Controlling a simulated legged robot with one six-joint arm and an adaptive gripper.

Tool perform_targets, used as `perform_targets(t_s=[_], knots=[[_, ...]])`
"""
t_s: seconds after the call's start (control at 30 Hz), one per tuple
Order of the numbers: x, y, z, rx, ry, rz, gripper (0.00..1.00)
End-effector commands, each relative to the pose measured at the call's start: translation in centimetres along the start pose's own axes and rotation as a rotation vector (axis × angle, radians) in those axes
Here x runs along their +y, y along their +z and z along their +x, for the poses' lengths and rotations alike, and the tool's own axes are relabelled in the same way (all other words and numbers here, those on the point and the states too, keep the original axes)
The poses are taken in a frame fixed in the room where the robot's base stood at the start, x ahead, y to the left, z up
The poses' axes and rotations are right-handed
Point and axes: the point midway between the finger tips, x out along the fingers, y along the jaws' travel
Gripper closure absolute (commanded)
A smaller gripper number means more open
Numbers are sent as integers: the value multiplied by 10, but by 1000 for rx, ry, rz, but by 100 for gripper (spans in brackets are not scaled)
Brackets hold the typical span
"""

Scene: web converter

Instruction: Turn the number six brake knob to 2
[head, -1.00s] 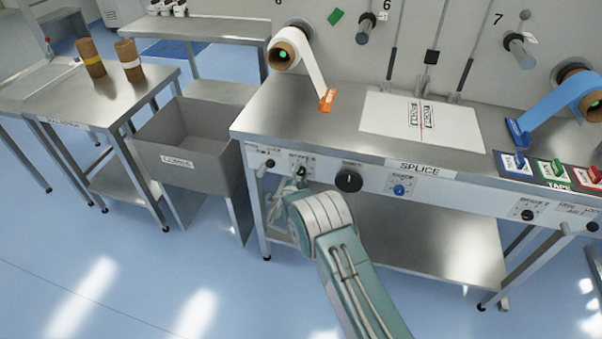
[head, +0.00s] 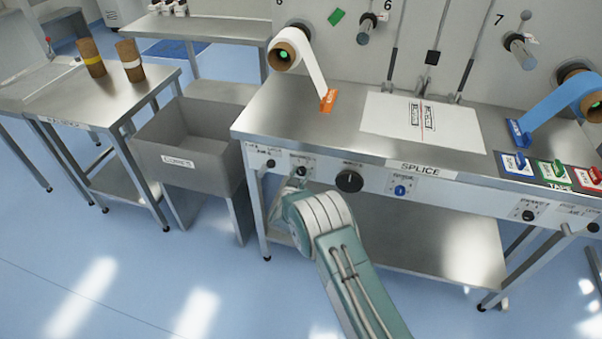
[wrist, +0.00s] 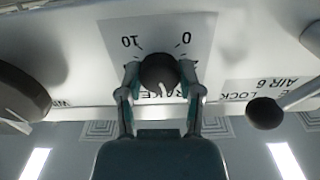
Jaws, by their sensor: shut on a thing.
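The black round brake knob (wrist: 157,70) sits on a white plate in the wrist view, which is upside down. The plate reads 10 at upper left and 0 at upper right, with the BRAKE label partly hidden below. A pale mark shows on the knob's lower edge. My gripper (wrist: 159,80) is shut on the knob, one finger on each side. In the head view, the knob (head: 302,171) is a small dark spot on the table's front panel, and my gripper (head: 299,183) is mostly hidden by my arm.
A larger black knob (head: 349,181) and a blue knob (head: 400,190) are along the panel. A grey bin (head: 190,145) stands left of the splice table (head: 350,145).

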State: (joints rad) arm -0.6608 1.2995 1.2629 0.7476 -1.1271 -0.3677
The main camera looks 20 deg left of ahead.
Motion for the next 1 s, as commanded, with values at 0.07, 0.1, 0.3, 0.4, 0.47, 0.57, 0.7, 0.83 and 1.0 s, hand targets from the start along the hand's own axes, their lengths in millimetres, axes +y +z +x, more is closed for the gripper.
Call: perform_targets(t_s=[0.07, 0.1, 0.3, 0.4, 0.47, 0.57, 0.7, 0.83, 1.0], knots=[[-2, 8, -4, -16, -8, -80, 100], [-2, 8, -4, -16, -8, -118, 100], [-2, 8, -4, -16, -10, -308, 100], [-2, 9, -4, -16, -10, -403, 100], [-2, 9, -4, -15, -11, -460, 100], [-2, 9, -4, -15, -11, -555, 100], [-2, 9, -4, -15, -12, -687, 100], [-2, 9, -4, -14, -13, -806, 100], [-2, 9, -4, -14, -14, -943, 100]])
